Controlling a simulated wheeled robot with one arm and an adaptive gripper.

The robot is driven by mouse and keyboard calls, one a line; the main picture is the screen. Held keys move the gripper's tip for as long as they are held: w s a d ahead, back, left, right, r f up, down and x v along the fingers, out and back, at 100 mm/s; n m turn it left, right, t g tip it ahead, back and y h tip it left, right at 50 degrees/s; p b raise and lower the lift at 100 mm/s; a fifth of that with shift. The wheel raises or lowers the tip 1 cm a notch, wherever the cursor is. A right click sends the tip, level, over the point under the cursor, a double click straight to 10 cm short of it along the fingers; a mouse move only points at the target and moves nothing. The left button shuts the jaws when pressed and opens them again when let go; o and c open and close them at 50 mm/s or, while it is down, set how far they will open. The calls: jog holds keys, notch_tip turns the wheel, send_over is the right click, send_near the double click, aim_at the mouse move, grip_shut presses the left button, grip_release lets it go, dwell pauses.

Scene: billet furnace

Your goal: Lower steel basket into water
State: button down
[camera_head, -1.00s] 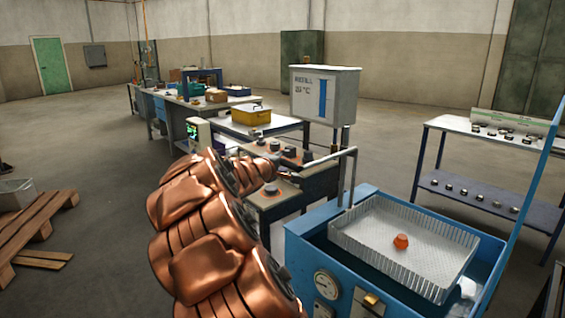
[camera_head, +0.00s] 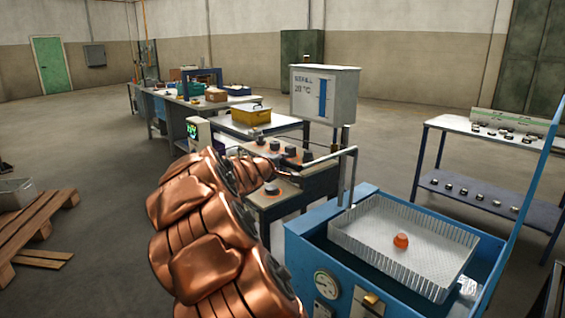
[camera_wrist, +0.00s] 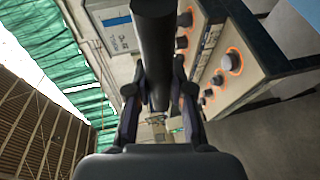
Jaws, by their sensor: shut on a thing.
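The steel basket (camera_head: 376,254) is a pale perforated tray that sits level in the opening of the blue tank (camera_head: 300,246). Its upper walls stand above the dark water (camera_head: 345,262). How deep its bottom lies is hard to tell. An orange billet (camera_head: 401,241) lies on its floor. A bent handle (camera_head: 350,180) rises from the basket's back left and runs left toward my gripper. In the wrist view my gripper (camera_wrist: 160,108) is shut on the dark handle bar (camera_wrist: 154,45). In the head view my copper-coloured arm partly hides the gripper.
A control bench with dark knobs (camera_head: 290,150) stands left of the tank, close to my gripper. A grey box with a display (camera_head: 325,94) stands behind. A shelf (camera_head: 470,195) is at the right. A wooden pallet (camera_head: 40,225) lies at the left.

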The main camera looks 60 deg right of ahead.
jog(key=shift+f, duration=0.15)
notch_tip(320, 180, down, 23)
jog(key=b, duration=2.6)
jog(key=shift+f, duration=0.25)
jog(key=c, duration=1.4)
grip_release()
jog(key=o, duration=0.4)
jog(key=shift+r, duration=0.15)
jog(key=shift+r, duration=0.1)
